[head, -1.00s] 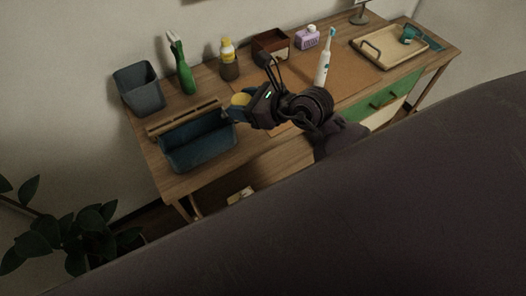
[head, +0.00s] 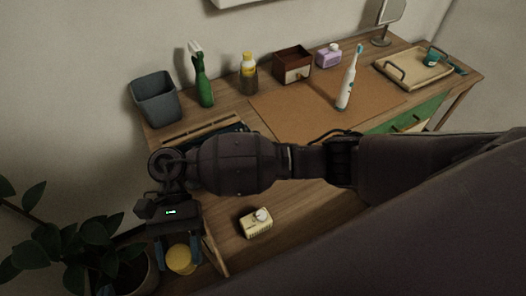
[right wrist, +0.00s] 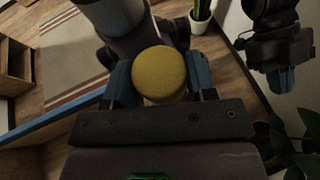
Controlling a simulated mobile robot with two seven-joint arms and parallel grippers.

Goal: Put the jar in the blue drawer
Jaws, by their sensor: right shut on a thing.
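The jar with a yellow lid (head: 180,260) is between the blue fingers of my right gripper (head: 181,252), at the lower left of the head view beyond the desk's left end. The lid also shows in the right wrist view (right wrist: 158,73), with a finger on each side; the jar's body is mostly hidden. My left gripper (right wrist: 281,79) shows at the upper right of the right wrist view, apart from the jar; its jaw gap is unclear.
My right arm covers the desk's left part and most of a dark blue tray (head: 236,127). A cream box with a dial (head: 256,224) lies near the front. A grey bin (head: 156,98), green bottle (head: 204,88) and toothbrush (head: 349,80) stand behind. A plant (head: 50,240) is lower left.

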